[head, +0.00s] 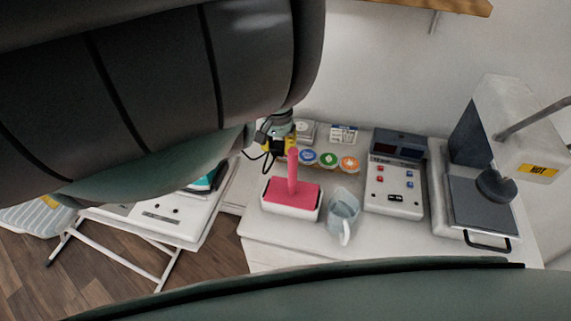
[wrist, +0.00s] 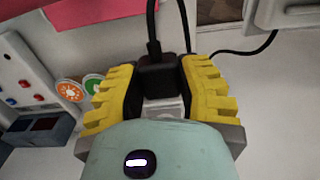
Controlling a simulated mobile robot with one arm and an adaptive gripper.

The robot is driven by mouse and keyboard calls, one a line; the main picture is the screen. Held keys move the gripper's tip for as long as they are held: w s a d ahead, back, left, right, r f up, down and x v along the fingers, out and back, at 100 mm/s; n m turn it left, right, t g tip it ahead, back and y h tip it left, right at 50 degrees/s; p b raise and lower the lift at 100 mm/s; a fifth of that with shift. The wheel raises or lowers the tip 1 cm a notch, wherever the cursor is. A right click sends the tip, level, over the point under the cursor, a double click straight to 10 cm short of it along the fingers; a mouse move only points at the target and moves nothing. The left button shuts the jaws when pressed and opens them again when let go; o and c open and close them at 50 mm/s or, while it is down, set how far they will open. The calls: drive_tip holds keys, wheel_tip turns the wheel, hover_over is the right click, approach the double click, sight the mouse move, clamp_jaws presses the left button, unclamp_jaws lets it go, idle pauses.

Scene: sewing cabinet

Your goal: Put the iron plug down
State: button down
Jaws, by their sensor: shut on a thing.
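The iron plug (wrist: 157,78) is a black block with a black cord (wrist: 152,22) running from one end. My gripper (wrist: 158,85) is shut on it, with a yellow ridged finger on each side. In the head view my gripper (head: 279,143) holds the dark plug (head: 277,149) over the back left of the white cabinet top (head: 290,235). A small pale block (wrist: 163,108) shows between the fingers beside the plug. I cannot tell whether the plug touches the surface. A teal and white iron (head: 207,178) is partly hidden on the ironing board (head: 165,222).
A pink-topped tray with an upright pink handle (head: 291,192) stands close in front of my gripper. A clear jug (head: 343,215), coloured discs (head: 328,160), a control box (head: 395,185) and a heat press (head: 482,205) fill the right. A small white box (head: 304,131) stands behind.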

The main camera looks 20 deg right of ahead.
hover_over(282, 174)
drive_tip(key=s, duration=0.1)
drive_tip(key=f, duration=0.6)
drive_tip(key=shift+s+a, duration=0.1)
drive_tip(key=shift+s, duration=0.1)
drive_tip(key=shift+f+b, duration=0.75)
drive_tip(key=shift+f, duration=0.8)
drive_tip(key=shift+s+a+f, duration=0.1)
drive_tip(key=shift+a+f, duration=0.05)
drive_tip(key=shift+f, duration=0.25)
drive_tip(key=shift+f+b, duration=0.35)
drive_tip(key=shift+b, duration=0.15)
drive_tip(key=shift+f, duration=0.25)
